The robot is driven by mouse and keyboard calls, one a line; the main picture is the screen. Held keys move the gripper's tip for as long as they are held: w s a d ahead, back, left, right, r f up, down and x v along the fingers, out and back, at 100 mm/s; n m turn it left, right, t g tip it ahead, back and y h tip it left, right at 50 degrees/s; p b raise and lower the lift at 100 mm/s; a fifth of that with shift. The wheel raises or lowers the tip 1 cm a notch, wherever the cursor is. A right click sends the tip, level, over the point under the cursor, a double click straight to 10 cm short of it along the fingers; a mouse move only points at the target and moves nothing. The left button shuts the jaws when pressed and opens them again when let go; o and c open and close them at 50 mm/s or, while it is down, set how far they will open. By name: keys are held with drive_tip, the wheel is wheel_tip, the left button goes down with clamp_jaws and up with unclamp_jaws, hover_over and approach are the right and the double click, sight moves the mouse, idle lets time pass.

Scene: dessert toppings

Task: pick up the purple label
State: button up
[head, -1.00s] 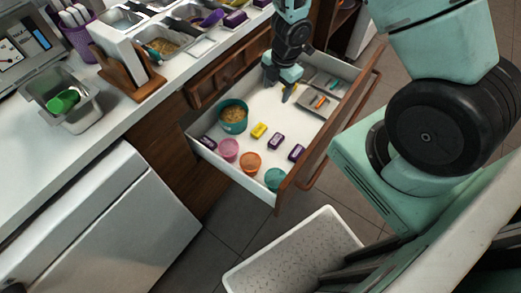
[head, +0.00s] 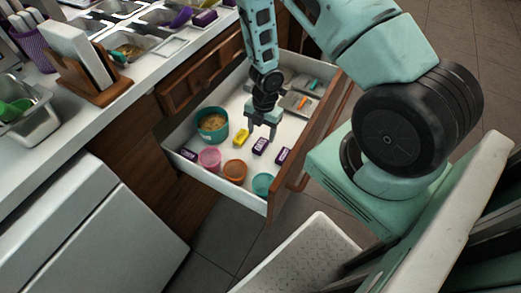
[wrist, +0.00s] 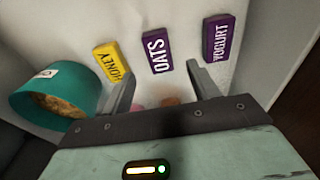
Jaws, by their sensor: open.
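A purple label reading OATS (wrist: 157,51) lies flat in the open drawer; the head view shows it too (head: 260,146). A second purple label, reading YOGURT (wrist: 218,38), lies to its right, also in the head view (head: 284,157). Another purple label (head: 188,154) lies at the drawer's left corner. A yellow HONEY label (wrist: 111,62) lies left of OATS. My gripper (head: 261,132) is open and empty above the drawer. In the wrist view its fingers (wrist: 161,76) are spread, with OATS lined up between and beyond the tips.
A teal tub of grainy food (wrist: 55,92) stands left of the labels. Pink (head: 210,158), orange (head: 235,170) and teal (head: 262,184) cups stand at the drawer's near end. A grey tray (head: 297,103) lies at its far end. Wooden drawer front (head: 307,135) bounds the right.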

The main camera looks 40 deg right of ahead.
sight(261, 144)
wheel_tip(261, 144, down, 5)
drive_tip(key=b, duration=0.2)
drive_tip(key=shift+a+f+b, duration=0.15)
drive_tip(key=shift+b, duration=0.15)
drive_tip(key=c, duration=1.1)
